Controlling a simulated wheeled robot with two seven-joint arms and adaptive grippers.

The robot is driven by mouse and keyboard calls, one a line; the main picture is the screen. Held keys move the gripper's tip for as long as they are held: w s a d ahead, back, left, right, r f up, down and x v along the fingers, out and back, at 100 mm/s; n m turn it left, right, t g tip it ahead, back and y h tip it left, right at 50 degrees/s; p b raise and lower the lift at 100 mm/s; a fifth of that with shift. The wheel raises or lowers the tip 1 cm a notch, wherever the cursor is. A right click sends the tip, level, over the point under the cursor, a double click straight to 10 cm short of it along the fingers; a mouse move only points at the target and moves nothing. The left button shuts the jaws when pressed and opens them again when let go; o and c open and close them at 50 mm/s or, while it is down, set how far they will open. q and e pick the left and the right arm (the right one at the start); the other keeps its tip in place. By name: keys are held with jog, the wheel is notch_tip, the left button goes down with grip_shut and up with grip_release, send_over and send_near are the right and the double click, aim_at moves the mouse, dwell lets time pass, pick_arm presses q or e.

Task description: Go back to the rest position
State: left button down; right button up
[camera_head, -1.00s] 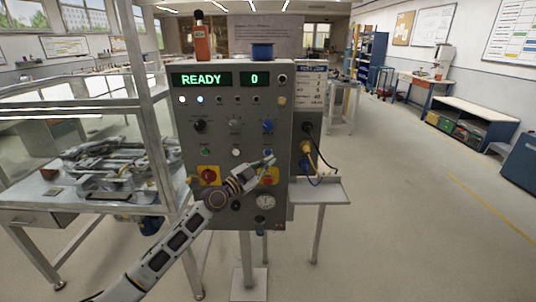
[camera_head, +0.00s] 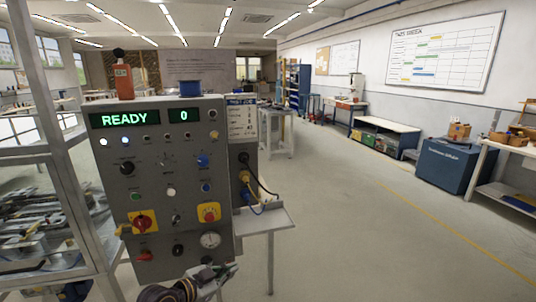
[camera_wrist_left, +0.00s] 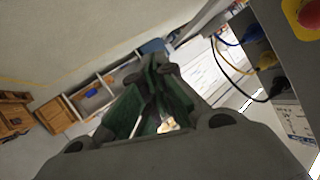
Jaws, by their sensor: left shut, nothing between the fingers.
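My left gripper (camera_head: 226,274) shows at the bottom edge of the head view, below the grey control panel (camera_head: 150,195). It is shut and empty. In the left wrist view its green-padded fingers (camera_wrist_left: 155,85) are together, with open floor and shelving beyond. The panel stands upright, with a lit display (camera_head: 145,117) reading READY and 0. Most of my left arm is out of the head view. My right gripper is not in view.
A small side shelf (camera_head: 268,220) juts out right of the panel, with plugged cables (camera_head: 247,185) above it. A metal frame bench (camera_head: 50,265) with machinery stands at the left. A blue cabinet (camera_head: 447,166) stands far right. The floor (camera_head: 370,240) between is clear.

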pick_arm(q)
jog(key=s+a+f+n+g+y, duration=0.2)
jog(key=s+a+f+n+y, duration=0.15)
jog(key=s, duration=0.45)
jog(key=s+a+f+n+g+y, duration=0.2)
jog(key=s+a+f+n+g, duration=0.15)
jog(key=s, duration=0.55)
jog(key=s+a+f+n+g+y, duration=0.25)
jog(key=s+f, duration=0.25)
jog(key=s, duration=0.3)
notch_tip(320, 180, down, 32)
jog(key=s+a, duration=0.2)
jog(key=a, duration=0.1)
jog(key=s+a+f, duration=0.3)
jog(key=s+f, duration=0.7)
jog(key=s+a+f+g+y, duration=0.1)
jog(key=s+a+f, duration=0.3)
jog(key=s+f, duration=0.6)
jog(key=shift+s+f, duration=0.15)
jog(key=shift+s, duration=0.4)
